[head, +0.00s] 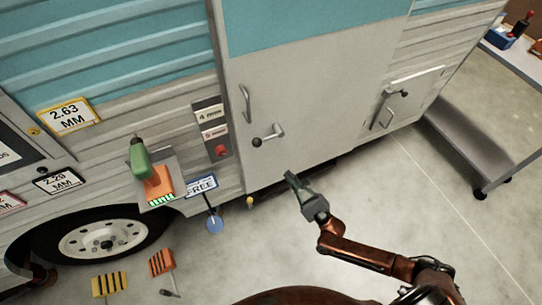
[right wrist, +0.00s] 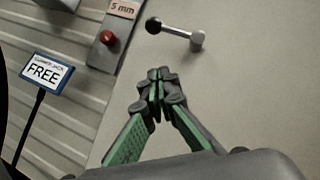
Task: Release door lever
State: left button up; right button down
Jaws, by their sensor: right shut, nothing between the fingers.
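The door lever (head: 268,134) is a short metal bar with a dark round knob on the camper's pale door (head: 300,90). In the right wrist view the lever (right wrist: 176,33) lies just beyond my fingertips, with its dark knob to the left and its pivot to the right. My right gripper (head: 291,177) is below and slightly right of the lever, apart from it. In the right wrist view the right gripper's fingers (right wrist: 156,78) are shut with nothing between them. My left gripper is not in view.
Left of the door is a panel with a red button (head: 221,151). A blue-and-white FREE sign (head: 201,186) stands below it. A grey door handle (head: 245,103) is above the lever. A wheeled table (head: 470,150) stands at right. The floor between is clear.

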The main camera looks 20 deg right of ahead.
aim_at(268, 138)
jog(key=b+x, duration=0.1)
jog(key=x, duration=0.9)
jog(key=r+m+h, duration=0.3)
jog(key=m+h, duration=0.2)
jog(key=m, duration=0.2)
jog(key=a+r+m+t+h, duration=0.1)
jog(key=r+m+h, duration=0.3)
jog(key=m, duration=0.3)
jog(key=a+r+m+h+p, duration=0.1)
jog(key=r+m+h, duration=0.3)
jog(key=m+h, duration=0.2)
jog(key=shift+w+m, duration=0.35)
jog(key=shift+m, duration=0.25)
jog(key=shift+d+m+h, duration=0.1)
jog(key=shift+m+h, duration=0.2)
jog(key=shift+h, duration=0.1)
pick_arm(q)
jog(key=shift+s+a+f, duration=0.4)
